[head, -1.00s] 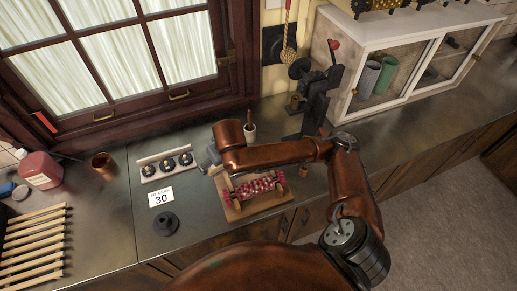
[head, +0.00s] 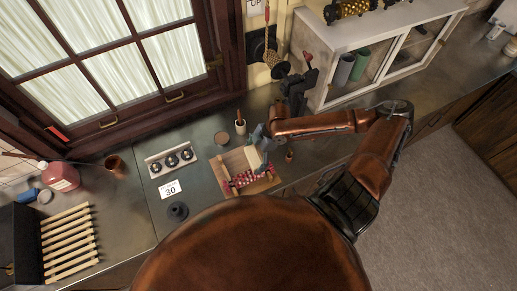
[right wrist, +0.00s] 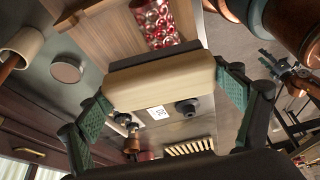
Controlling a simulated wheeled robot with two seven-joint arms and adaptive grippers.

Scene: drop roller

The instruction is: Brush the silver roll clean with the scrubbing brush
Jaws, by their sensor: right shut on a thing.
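The silver roll (head: 255,178), with red patches, lies in a wooden cradle (head: 234,160) on the counter. It also shows in the right wrist view (right wrist: 163,24), at the top. My right gripper (head: 261,146) is shut on the scrubbing brush (head: 253,158), a cream block. In the right wrist view the brush (right wrist: 160,83) sits between the green finger pads, its dark bristle edge facing the roll. The brush is over or close beside the roll's far side; I cannot tell whether the bristles touch it. My left gripper is out of view.
A cup with a handle in it (head: 240,125) and a round disc (head: 221,138) stand behind the cradle. Knobs (head: 172,161), a "30" card (head: 170,189) and a dark round piece (head: 177,210) lie left. A white cabinet (head: 350,94) stands right.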

